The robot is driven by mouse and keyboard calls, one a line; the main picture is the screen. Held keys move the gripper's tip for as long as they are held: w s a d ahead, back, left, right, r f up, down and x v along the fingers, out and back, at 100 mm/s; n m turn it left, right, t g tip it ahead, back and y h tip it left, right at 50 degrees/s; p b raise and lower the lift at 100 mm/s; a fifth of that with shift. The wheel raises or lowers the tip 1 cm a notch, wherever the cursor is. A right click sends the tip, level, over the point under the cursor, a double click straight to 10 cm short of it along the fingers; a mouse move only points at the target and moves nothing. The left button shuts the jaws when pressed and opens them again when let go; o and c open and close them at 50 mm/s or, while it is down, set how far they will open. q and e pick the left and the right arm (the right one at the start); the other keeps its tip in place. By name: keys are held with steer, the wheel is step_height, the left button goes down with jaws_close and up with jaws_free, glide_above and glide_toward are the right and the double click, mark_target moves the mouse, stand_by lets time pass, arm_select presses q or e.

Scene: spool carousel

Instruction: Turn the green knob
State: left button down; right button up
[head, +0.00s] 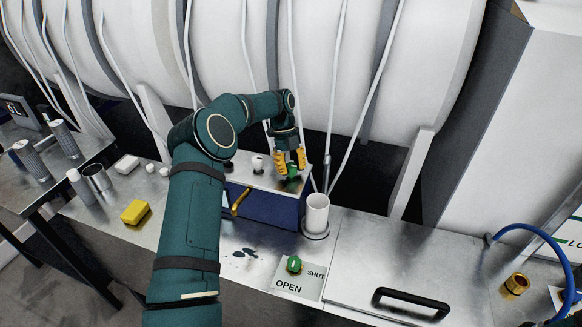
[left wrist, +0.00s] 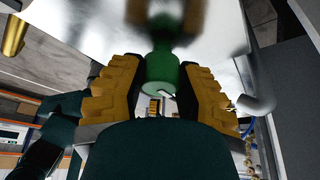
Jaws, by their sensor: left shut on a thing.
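My left gripper (head: 290,162) points down over the metal top of a blue box (head: 262,207). Its yellow fingers are shut on a green knob (head: 292,172) at the right part of that top. In the left wrist view the green knob (left wrist: 162,74) shows as a short cylinder between the two yellow fingers. Its far end is blurred. A second green piece (head: 294,264) sits on a plate (head: 284,285) marked OPEN and SHUT at the front of the bench. My right gripper is not in view.
A white cup (head: 316,213) stands right of the blue box. A white knob (head: 257,163) and a yellow lever (head: 240,200) are left of my gripper. A yellow block (head: 135,212) lies on the left bench. A black handle (head: 411,302) is at front right.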

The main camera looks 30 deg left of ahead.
arm_select(q)
steer(key=c, duration=0.6)
jaws_free()
steer(key=shift+s+d+f, duration=0.1)
steer(key=shift+f, duration=0.1)
steer(key=shift+r, duration=0.1)
steer(key=shift+v, duration=3.75)
